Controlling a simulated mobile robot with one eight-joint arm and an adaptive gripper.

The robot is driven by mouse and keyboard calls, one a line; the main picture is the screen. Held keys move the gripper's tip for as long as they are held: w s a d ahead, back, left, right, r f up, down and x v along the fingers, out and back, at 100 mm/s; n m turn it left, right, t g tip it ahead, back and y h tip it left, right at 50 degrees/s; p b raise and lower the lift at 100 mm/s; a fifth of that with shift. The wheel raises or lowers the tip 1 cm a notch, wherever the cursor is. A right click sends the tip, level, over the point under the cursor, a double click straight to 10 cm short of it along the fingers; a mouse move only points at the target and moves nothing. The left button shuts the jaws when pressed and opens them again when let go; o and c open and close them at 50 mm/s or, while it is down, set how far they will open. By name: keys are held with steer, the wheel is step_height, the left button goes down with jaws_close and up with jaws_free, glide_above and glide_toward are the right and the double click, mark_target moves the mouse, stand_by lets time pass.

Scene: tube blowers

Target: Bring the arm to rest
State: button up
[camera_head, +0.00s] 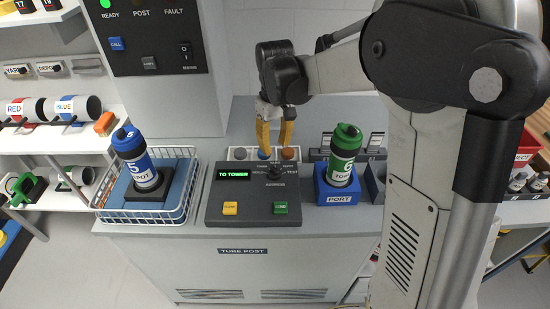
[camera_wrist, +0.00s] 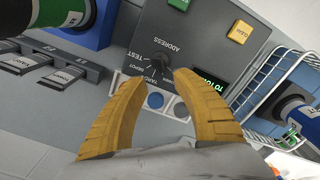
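My gripper (camera_head: 275,147) is above the back edge of the control console (camera_head: 225,211). Its two yellow fingers are apart, with nothing between them, in the wrist view (camera_wrist: 161,80). The address knob (camera_head: 275,173) is on the console in front of the fingers. In the wrist view the knob (camera_wrist: 158,67) shows just beyond the fingertips, apart from them as far as I can tell. The console display (camera_head: 233,174) reads "TO TOWER" in green. My arm reaches in from the right and bends down over the console.
A green canister (camera_head: 343,160) stands in the blue port (camera_head: 337,196) right of the console. A blue canister (camera_head: 138,160) marked 5 stands in the white wire basket (camera_head: 170,216) at left. Several round buttons (camera_head: 264,154) sit behind the console. Shelves with red and blue canisters are far left.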

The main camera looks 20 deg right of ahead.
steer(key=shift+r, duration=1)
steer(key=s+r+m+t, duration=0.1)
steer(key=s+r+t, duration=0.1)
steer(key=s, duration=0.8)
steer(key=s+r+m+t, duration=0.2)
steer(key=s+t, duration=0.3)
steer(key=s, duration=0.5)
steer(key=shift+a+r, duration=0.25)
steer(key=shift+r, duration=0.2)
